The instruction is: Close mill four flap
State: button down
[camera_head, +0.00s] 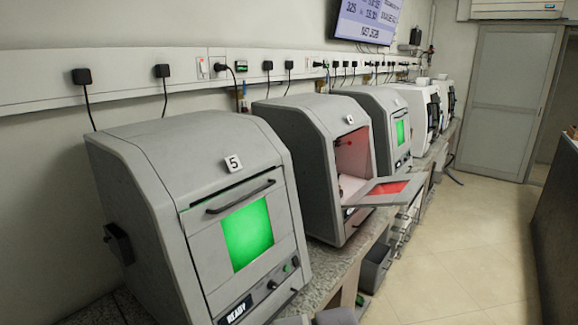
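Several grey mills stand in a row on a counter. The nearest mill (135,160) bears the number 5 and its flap (210,230) is shut, with a green window. The second mill (300,150), next to it, has a small label whose number I cannot read; by its place beside number 5 it looks like mill four. Its flap (395,189) is open, swung down and sticking out to the right, with a red window. The red-lit chamber (352,155) is exposed. My gripper is not in view.
The third mill (385,110) shows a green window and a shut front. Open floor (455,265) lies right of the counter (340,265). A dark counter (555,225) edges the right side. Grey shapes at the bottom edge are cut off and unclear.

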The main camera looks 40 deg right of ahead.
aim_at(391, 187)
jog(key=z, duration=1.25)
jog(key=i+l+z, duration=0.4)
jog(key=i, duration=0.3)
jog(key=i+l+z, duration=0.2)
jog(key=i, duration=0.2)
